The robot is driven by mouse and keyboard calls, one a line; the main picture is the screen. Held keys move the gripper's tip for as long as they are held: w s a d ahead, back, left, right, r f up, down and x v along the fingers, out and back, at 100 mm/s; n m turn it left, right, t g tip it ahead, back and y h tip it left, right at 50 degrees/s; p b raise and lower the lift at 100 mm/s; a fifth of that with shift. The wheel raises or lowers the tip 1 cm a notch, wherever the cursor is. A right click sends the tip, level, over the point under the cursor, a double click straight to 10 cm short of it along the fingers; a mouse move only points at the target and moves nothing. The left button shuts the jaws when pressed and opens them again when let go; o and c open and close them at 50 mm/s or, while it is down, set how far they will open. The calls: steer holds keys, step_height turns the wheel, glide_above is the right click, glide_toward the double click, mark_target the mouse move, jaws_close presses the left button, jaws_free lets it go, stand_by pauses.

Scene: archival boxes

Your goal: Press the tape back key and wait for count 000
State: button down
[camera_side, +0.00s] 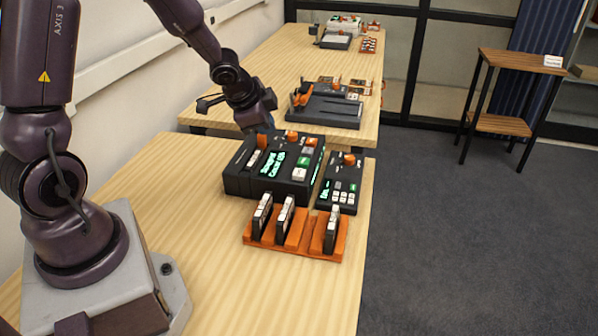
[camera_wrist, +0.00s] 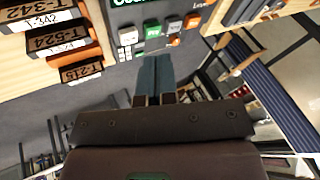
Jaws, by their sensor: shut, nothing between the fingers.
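The dark tape unit (camera_side: 240,184) stands on the near wooden table in the side view, with a green-lit display (camera_side: 273,165) whose count I cannot read surely. Its key row shows in the wrist view: a white key (camera_wrist: 128,36), a green key (camera_wrist: 152,30), a grey key (camera_wrist: 173,26) and an orange key (camera_wrist: 192,21). Their lettering is too small to tell which is tape back. My gripper (camera_wrist: 155,60) is shut and empty, its teal fingertips just below the green key in the wrist view. In the side view my gripper (camera_side: 262,127) is at the unit's far side, its tips partly hidden.
An orange rack (camera_side: 285,248) holds three labelled cartridges in front of the unit. A small keypad box (camera_side: 340,190) stands to its right. Another dark device (camera_side: 325,112) sits on the table behind.

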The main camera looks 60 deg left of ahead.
mark_target(299, 174)
steer(key=w+d+m+t+h, duration=0.3)
steer(key=w+d+m, duration=0.1)
steer(key=w+m, duration=0.1)
steer(key=shift+w+d+r+h, duration=0.2)
steer(key=shift+w+r+h, duration=0.15)
steer(key=shift+h, duration=0.05)
steer(key=shift+f, duration=4.45)
steer(key=shift+f, duration=0.1)
steer(key=shift+f, duration=0.3)
